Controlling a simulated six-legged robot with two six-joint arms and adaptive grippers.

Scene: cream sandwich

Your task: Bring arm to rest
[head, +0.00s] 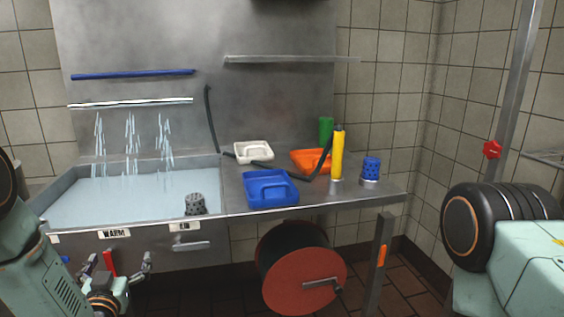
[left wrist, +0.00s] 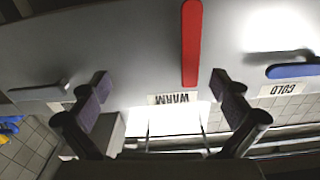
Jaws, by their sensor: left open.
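My left gripper (head: 117,261) is low in front of the sink, below the WARM label (head: 114,233). Its two fingers stand wide apart with nothing between the pads, as the left wrist view (left wrist: 160,84) shows. A red handle (left wrist: 190,45) lies just beyond the fingertips there, apart from both; it also shows between the fingers in the head view (head: 109,262). My right arm enters at the right edge, but its gripper is out of the picture.
A water-filled sink (head: 60,232) holds a grey perforated cup (head: 195,204). The steel counter carries a blue tray (head: 270,190), white tray (head: 253,151), orange tray (head: 311,160), yellow cylinder (head: 337,155) and blue cup (head: 371,167). A red-ended reel (head: 300,285) stands below.

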